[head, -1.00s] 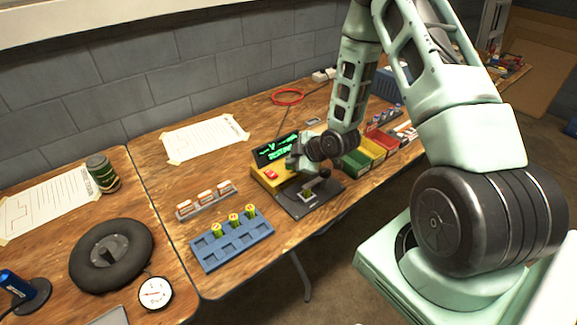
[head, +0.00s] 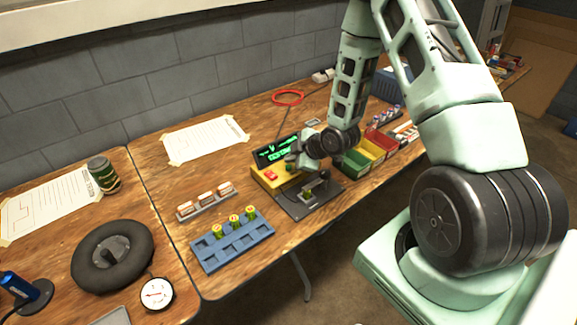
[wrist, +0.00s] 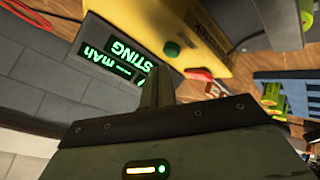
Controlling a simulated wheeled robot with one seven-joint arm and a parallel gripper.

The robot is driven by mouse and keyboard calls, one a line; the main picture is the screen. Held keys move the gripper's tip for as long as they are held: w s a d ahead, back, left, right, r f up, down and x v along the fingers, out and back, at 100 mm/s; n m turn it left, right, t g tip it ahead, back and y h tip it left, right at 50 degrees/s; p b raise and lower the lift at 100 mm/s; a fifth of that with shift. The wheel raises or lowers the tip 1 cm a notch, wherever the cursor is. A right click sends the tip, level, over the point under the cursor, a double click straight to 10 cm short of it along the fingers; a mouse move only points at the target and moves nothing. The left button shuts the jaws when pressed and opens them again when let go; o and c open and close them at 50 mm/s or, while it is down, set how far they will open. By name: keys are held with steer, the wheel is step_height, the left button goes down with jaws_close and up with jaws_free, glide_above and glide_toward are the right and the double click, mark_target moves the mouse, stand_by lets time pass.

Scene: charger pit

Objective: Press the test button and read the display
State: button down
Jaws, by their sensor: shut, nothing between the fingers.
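The tester is a yellow box (head: 262,180) with a dark tilted display (head: 277,151) showing green text. In the wrist view, the display (wrist: 112,55) is partly hidden; "STING" and "mAh" are legible, but I cannot read a number. The yellow box (wrist: 165,20) carries a green button (wrist: 171,48) and a red button (wrist: 198,73). My gripper (head: 291,167) is over the front of the tester, shut and empty. In the wrist view its fingertips (wrist: 156,80) are close to the buttons; I cannot tell contact. A small cell (head: 308,193) appears in the dark cradle (head: 322,202).
A blue rack (head: 232,248) with several green-yellow cells stands in front left, beside a grey strip (head: 207,203) of white-orange blocks. Green (head: 354,163), yellow and red bins stand right of my gripper. A paper sheet (head: 205,140) lies behind left. Bare wood shows left of the tester.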

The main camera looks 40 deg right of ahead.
mark_target(291, 170)
step_height(291, 170, up, 5)
steer(key=p, duration=0.3)
stand_by(1.0)
steer(key=s+a+r+m+g, duration=0.1)
steer(key=s+a+r+g, duration=0.1)
steer(key=s+a+r, duration=0.3)
steer(key=a+r+g, duration=0.1)
steer(key=a+r, duration=0.2)
steer(key=a, duration=0.5)
steer(key=s+a+r+m+g, duration=0.1)
steer(key=s+a+r+g, duration=0.1)
steer(key=s+a+r, duration=0.3)
steer(key=s+a+r+g, duration=0.1)
steer(key=s+a+r, duration=0.1)
steer(key=s, duration=0.4)
steer(key=s+a+r+m+g+h, duration=0.1)
steer(key=s+a+r, duration=0.2)
steer(key=s, duration=0.4)
steer(key=s+a+r+m+g, duration=0.1)
steer(key=s+a+r+g, duration=0.1)
steer(key=s, duration=0.4)
steer(key=shift+s+a+r+h, duration=0.25)
steer(key=shift+s+a+h, duration=0.05)
steer(key=shift+a, duration=0.55)
